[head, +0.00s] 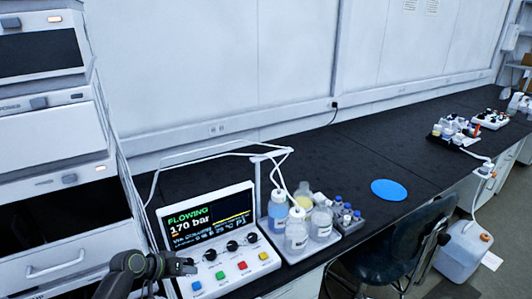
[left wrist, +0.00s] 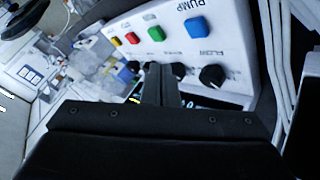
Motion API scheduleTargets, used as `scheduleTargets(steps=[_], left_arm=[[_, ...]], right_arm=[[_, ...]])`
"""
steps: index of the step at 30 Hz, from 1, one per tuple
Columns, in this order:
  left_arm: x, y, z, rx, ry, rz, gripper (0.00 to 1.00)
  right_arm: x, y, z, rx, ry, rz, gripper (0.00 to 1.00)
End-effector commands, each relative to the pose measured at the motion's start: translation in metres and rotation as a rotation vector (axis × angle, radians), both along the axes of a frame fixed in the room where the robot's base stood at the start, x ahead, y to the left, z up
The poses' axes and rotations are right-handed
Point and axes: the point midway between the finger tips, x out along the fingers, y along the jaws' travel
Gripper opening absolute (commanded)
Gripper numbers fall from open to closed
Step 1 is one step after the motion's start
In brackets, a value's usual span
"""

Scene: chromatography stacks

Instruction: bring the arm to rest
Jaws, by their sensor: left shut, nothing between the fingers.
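My left gripper (head: 186,266) is at the lower left of the head view, beside the left end of the pump control box (head: 226,270). In the left wrist view its fingers (left wrist: 161,84) are together with nothing between them, pointing at the box's panel. The box has a lit screen (head: 206,220) reading "FLOWING 170 bar", a row of black knobs (head: 231,246) and blue, green, red and yellow buttons. My right gripper is out of view.
A tray of bottles (head: 297,236) and a vial rack (head: 346,218) stand right of the box, with white tubing above. A blue disc (head: 389,190) lies on the black bench (head: 400,160). Stacked instruments (head: 50,150) rise at left; a chair (head: 400,245) stands in front.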

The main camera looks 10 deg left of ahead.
Motion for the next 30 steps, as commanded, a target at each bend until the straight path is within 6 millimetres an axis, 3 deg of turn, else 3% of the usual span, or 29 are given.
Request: scheduleTargets(steps=[5,9,14,21,30], left_arm=[[-0.047,-0.012,-0.023,0.080,0.037,-0.041,0.00],[-0.103,-0.020,-0.039,0.190,0.074,-0.070,0.00],[-0.165,-0.022,-0.044,0.310,0.116,-0.074,0.00],[-0.252,-0.013,-0.030,0.480,0.182,-0.017,0.00],[-0.318,0.002,0.000,0.611,0.247,0.076,0.00]], right_arm=[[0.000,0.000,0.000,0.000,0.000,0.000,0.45],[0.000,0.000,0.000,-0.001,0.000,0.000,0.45],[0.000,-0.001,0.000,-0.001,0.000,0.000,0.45],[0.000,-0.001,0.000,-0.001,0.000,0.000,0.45],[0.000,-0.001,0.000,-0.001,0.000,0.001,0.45]])
